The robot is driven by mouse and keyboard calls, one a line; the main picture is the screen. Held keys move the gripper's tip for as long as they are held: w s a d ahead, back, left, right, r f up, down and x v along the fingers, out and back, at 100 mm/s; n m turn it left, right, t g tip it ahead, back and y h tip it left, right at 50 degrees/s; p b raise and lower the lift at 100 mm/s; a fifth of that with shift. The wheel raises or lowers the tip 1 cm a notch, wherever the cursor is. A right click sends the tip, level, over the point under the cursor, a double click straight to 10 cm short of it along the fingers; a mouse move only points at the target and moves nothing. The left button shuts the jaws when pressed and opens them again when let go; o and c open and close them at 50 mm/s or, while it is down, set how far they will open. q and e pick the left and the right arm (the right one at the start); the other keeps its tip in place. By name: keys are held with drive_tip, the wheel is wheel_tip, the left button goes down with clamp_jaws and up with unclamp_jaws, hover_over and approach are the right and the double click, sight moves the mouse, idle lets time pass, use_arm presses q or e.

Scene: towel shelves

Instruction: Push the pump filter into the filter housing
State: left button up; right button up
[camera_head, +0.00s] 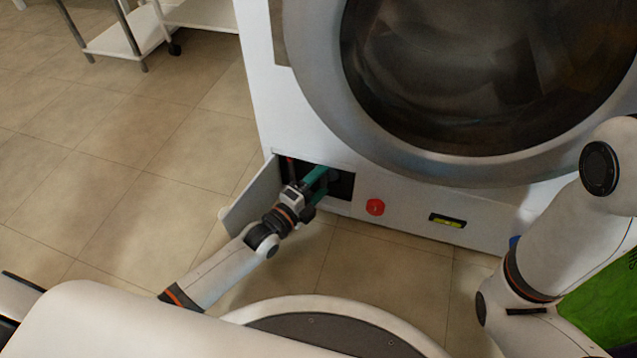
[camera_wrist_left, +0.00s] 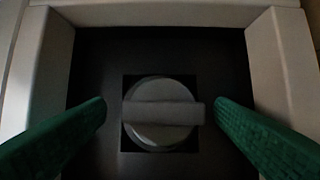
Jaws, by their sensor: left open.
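The pump filter (camera_wrist_left: 163,113) shows in the left wrist view as a round grey cap with a raised bar handle lying level across it. It sits in a dark square opening in the back of the filter housing (camera_wrist_left: 160,50), a dark recess with light side walls. In the head view the recess (camera_head: 345,186) is low on the front of the white machine. My left gripper (camera_head: 318,182) reaches into it. Its green fingers (camera_wrist_left: 160,112) are open, one on each side of the handle, apart from it. How deep the filter sits cannot be told. My right gripper is out of view.
The housing's flap (camera_head: 252,200) stands open left of my left gripper. A red round knob (camera_head: 375,207) and a small level (camera_head: 447,220) are on the machine front to the right. The large round door (camera_head: 470,90) is above.

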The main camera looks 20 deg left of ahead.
use_arm(q)
drive_tip(key=shift+s+a+r+p, duration=0.1)
drive_tip(key=shift+s+a+p, duration=0.15)
drive_tip(key=shift+s+p, duration=0.25)
drive_tip(key=p+v, duration=0.5)
drive_tip(key=v, duration=0.6)
drive_tip(key=shift+p, duration=0.35)
